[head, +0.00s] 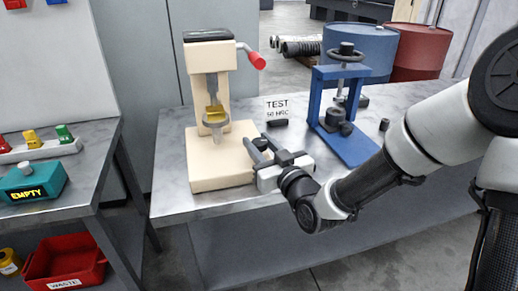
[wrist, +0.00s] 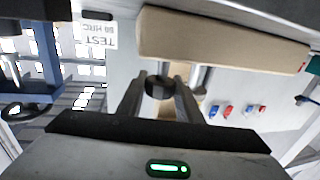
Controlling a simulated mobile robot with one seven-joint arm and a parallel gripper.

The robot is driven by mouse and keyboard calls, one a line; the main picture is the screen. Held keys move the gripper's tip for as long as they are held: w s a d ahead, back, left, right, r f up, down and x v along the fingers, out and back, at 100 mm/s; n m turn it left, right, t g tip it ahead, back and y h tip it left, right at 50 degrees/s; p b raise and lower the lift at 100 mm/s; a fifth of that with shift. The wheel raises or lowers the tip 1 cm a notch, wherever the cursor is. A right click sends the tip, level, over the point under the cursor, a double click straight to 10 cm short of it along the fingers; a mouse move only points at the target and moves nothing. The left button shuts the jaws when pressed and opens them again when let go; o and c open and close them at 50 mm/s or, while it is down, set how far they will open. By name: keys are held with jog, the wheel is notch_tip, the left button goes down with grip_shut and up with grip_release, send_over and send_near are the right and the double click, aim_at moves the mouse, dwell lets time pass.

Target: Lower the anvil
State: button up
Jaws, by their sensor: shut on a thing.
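The cream hardness tester (head: 222,165) stands on the grey bench. Its grey anvil (head: 215,119) is a small cup-like platform with a yellow block (head: 214,110) on it, below the grey spindle (head: 211,85). Whether block and spindle touch is too small to tell. A dark round knob (head: 260,144) sits at the right side of the tester's base. My gripper (head: 258,148) reaches in from the right, its fingers on either side of the knob. In the wrist view, the knob (wrist: 157,88) sits between the fingertips of my gripper (wrist: 159,84). The fingers are shut on it.
A blue press (head: 341,110) stands on the bench to the right. A "TEST" card (head: 277,107) lies between the machines. A red-knobbed lever (head: 256,60) sticks out at the tester's upper right. A teal "EMPTY" box (head: 33,181) and red waste bin (head: 68,262) are left.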

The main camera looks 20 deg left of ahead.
jog(key=m+t+h, duration=0.2)
jog(key=m+h, duration=0.1)
jog(key=h, duration=0.1)
jog(key=m+t+h, duration=0.2)
jog(key=m+h, duration=0.1)
jog(key=h, duration=0.1)
jog(key=shift+s+a+h, duration=0.1)
jog(key=shift+a+h, duration=0.1)
jog(key=shift+h, duration=0.2)
jog(key=m+h, duration=0.3)
jog(key=h, duration=0.1)
jog(key=m+h, duration=0.2)
jog(key=h, duration=0.2)
jog(key=shift+d+m, duration=0.2)
jog(key=shift+m, duration=0.2)
jog(key=shift+r+h, duration=0.1)
jog(key=shift+h, duration=0.4)
jog(key=o, duration=1)
jog(key=shift+d, duration=0.1)
jog(key=shift+o, duration=0.2)
jog(key=p+v, duration=0.2)
jog(key=v, duration=1.5)
jog(key=shift+a+r+p, duration=0.2)
jog(key=shift+p, duration=0.15)
